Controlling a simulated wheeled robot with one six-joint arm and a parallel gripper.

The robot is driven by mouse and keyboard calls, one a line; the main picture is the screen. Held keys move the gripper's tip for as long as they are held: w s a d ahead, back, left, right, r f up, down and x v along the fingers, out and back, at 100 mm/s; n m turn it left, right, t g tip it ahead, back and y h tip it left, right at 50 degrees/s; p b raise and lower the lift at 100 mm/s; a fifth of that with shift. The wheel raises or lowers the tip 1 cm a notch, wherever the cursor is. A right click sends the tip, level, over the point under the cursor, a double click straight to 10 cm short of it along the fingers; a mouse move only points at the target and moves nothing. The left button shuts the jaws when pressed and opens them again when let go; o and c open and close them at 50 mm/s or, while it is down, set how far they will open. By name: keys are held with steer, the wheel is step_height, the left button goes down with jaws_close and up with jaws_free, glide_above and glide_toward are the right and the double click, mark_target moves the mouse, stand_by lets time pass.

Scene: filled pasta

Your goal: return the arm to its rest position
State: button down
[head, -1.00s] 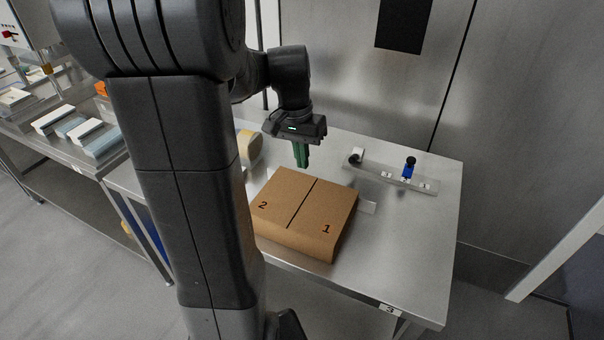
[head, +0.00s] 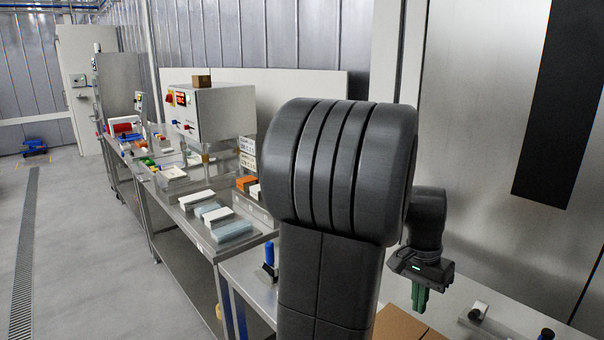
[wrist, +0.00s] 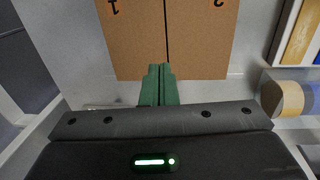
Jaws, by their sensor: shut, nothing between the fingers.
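My gripper (head: 420,297) has green fingers and shows at the lower right of the head view, pointing down. It also shows in the wrist view (wrist: 160,70), where its fingers are together with nothing between them. My dark arm stands in the middle of the head view, bent at a ribbed joint. A brown cardboard box (head: 398,326) lies below my gripper, cut off by the bottom edge. The wrist view shows its closed top (wrist: 195,40) with a dark centre seam and printed numbers. My gripper appears above the box, apart from it.
On the left, a long bench (head: 205,236) holds several packs and a control box (head: 215,112). A metal wall rises behind my arm.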

steer(key=b, duration=0.2)
glide_above(411, 338)
steer(key=s+a, duration=0.2)
steer(key=s, duration=0.1)
steer(key=f, duration=1)
steer(key=shift+w+d, duration=0.1)
steer(key=shift+d, duration=0.1)
steer(key=shift+f+b, duration=0.75)
steer(key=shift+f, duration=0.05)
steer(key=shift+r, duration=0.1)
